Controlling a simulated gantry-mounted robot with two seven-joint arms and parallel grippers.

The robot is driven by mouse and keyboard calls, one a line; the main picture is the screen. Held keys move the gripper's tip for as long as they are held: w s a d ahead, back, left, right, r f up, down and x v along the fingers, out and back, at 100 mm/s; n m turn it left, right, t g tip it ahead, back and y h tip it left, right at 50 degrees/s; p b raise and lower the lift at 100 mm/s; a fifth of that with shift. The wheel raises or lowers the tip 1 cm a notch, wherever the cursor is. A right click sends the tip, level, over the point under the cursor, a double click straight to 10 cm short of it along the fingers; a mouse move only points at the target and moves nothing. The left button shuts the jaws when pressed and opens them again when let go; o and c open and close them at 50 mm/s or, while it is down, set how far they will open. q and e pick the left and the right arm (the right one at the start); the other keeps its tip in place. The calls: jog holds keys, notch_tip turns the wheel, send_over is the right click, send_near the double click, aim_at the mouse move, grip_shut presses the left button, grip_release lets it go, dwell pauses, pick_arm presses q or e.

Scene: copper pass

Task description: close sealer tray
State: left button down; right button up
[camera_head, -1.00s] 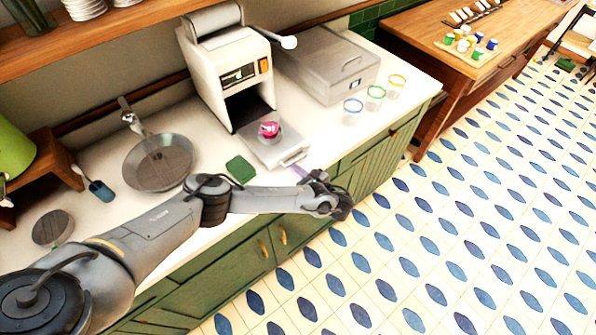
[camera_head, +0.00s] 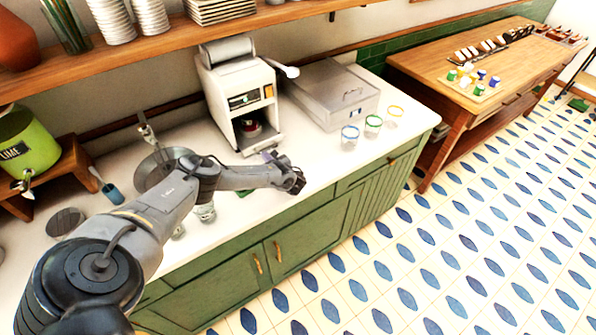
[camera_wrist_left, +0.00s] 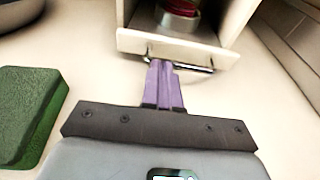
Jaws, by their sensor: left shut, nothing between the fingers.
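The white sealer machine (camera_head: 238,95) stands on the counter. Its tray, with a pale front panel (camera_wrist_left: 190,48) and metal handle (camera_wrist_left: 200,68), sits mostly in the opening at the machine's base. A red-topped cup (camera_head: 250,128) rides on the tray inside the opening; its lower part also shows at the top of the left wrist view (camera_wrist_left: 182,8). My left gripper (camera_head: 268,156) is in front of the tray, its purple fingers shut and empty. In the left wrist view, the fingertips (camera_wrist_left: 162,66) are at the tray's front by the handle; contact is unclear. My right gripper is not in view.
A green sponge (camera_wrist_left: 28,112) lies left of the fingers. A pan (camera_head: 150,170) is partly behind my arm. A grey lidded box (camera_head: 335,95) and cups with blue (camera_head: 350,136), green (camera_head: 373,126) and orange (camera_head: 394,117) rims stand right of the sealer.

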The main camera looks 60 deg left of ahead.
pick_arm(q)
jog(key=x, duration=0.2)
jog(key=b+x, duration=0.1)
jog(key=shift+s+a+r, duration=0.1)
jog(key=shift+a+r, duration=0.05)
jog(key=shift+a, duration=0.3)
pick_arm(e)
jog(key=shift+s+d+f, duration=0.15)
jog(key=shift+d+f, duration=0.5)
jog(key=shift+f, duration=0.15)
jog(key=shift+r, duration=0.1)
